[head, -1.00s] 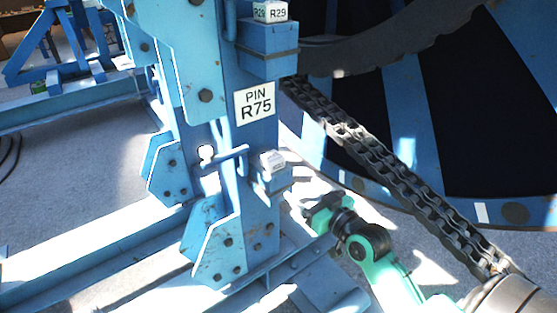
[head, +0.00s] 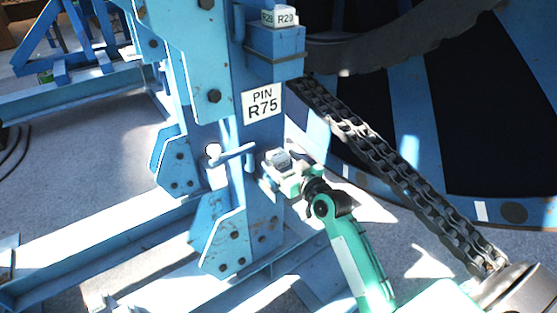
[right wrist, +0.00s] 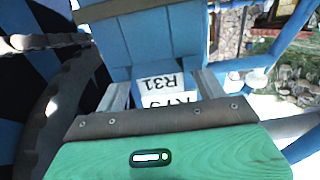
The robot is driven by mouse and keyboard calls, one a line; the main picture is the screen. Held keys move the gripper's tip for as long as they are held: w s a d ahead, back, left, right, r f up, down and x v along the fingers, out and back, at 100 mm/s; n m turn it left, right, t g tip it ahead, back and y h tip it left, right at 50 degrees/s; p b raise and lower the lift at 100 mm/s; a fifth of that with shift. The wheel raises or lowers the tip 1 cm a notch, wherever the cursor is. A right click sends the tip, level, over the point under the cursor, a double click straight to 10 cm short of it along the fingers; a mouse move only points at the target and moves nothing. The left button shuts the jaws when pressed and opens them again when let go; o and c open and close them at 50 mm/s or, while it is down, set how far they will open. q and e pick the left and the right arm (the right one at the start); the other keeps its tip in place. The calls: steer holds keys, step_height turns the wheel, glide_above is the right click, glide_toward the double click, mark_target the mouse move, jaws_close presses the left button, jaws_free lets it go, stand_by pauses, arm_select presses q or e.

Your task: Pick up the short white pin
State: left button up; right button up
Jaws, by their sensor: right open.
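A short white block-like piece with black lettering, which looks like the top of the short white pin (head: 279,157), sits at a small blue holder on the side of the blue upright. Its lower part is hidden. In the right wrist view its white lettered faces (right wrist: 162,86) show between my fingers, with "R31" legible upside down. My right gripper (head: 281,169) is open and reaches up to it from the lower right. The two grey fingers (right wrist: 164,92) stand on either side of it; I cannot tell whether they touch it. My left gripper is not in view.
The blue upright carries a "PIN R75" plate (head: 262,103) and a blue box (head: 275,48) with white labelled blocks above. A blue rod (head: 234,152) sticks out left of the holder. A heavy chain (head: 385,155) and the large reel (head: 500,100) lie to the right.

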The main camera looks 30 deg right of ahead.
steer(key=shift+w+a, duration=0.2)
steer(key=shift+w, duration=1)
steer(key=shift+c, duration=1.3)
steer(key=c, duration=1.1)
steer(key=shift+r, duration=0.2)
step_height(320, 180, up, 20)
steer(key=shift+f+b, duration=0.15)
steer(key=shift+b, duration=0.7)
steer(key=shift+r+p, duration=0.55)
steer(key=shift+p, duration=0.15)
